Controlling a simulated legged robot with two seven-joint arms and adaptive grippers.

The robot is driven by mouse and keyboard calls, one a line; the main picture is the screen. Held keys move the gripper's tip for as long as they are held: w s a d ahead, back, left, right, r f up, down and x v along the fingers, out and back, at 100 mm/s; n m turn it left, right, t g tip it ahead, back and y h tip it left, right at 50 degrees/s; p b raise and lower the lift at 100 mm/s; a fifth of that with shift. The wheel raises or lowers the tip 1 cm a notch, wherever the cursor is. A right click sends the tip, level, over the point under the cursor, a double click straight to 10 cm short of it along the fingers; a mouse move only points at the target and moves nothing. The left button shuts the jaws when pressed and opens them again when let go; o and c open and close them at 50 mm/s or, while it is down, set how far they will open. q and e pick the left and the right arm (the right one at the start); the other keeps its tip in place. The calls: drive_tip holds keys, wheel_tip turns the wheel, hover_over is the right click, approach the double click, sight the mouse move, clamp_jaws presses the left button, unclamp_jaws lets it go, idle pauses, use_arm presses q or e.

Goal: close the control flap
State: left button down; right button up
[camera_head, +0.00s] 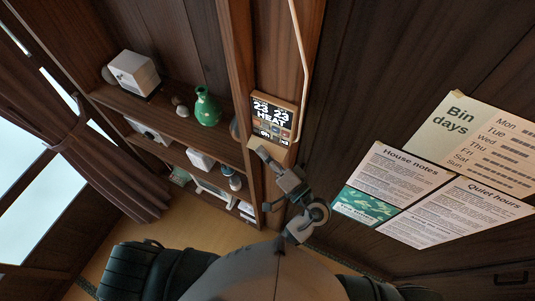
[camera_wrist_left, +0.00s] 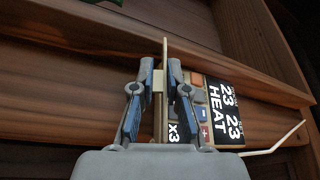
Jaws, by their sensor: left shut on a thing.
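The wall control panel (camera_head: 275,118) has a dark display reading 23, 23 and HEAT, with small coloured buttons below. In the left wrist view the panel (camera_wrist_left: 222,112) is turned sideways, with its buttons exposed. The control flap (camera_wrist_left: 165,52) is a thin beige plate seen edge-on there, standing out from the panel beside the buttons. My left gripper (camera_wrist_left: 167,78) is shut on the flap, one finger on each side. In the head view my left gripper (camera_head: 268,158) is at the panel's lower edge and hides most of the flap. My right gripper is not in view.
A wooden shelf (camera_head: 195,140) left of the panel holds a green vase (camera_head: 207,106), a white box (camera_head: 134,72) and other small items. A pale cable (camera_head: 304,60) runs up from the panel. Paper notices (camera_head: 390,180) hang on the wall at right.

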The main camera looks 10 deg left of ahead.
use_arm(q)
drive_tip(key=c, duration=1.3)
unclamp_jaws()
drive_tip(key=shift+a, duration=0.1)
drive_tip(key=shift+o, duration=0.7)
drive_tip(key=shift+w+a+f, duration=0.1)
drive_tip(key=shift+w+a, duration=0.1)
drive_tip(key=shift+s+d, duration=0.1)
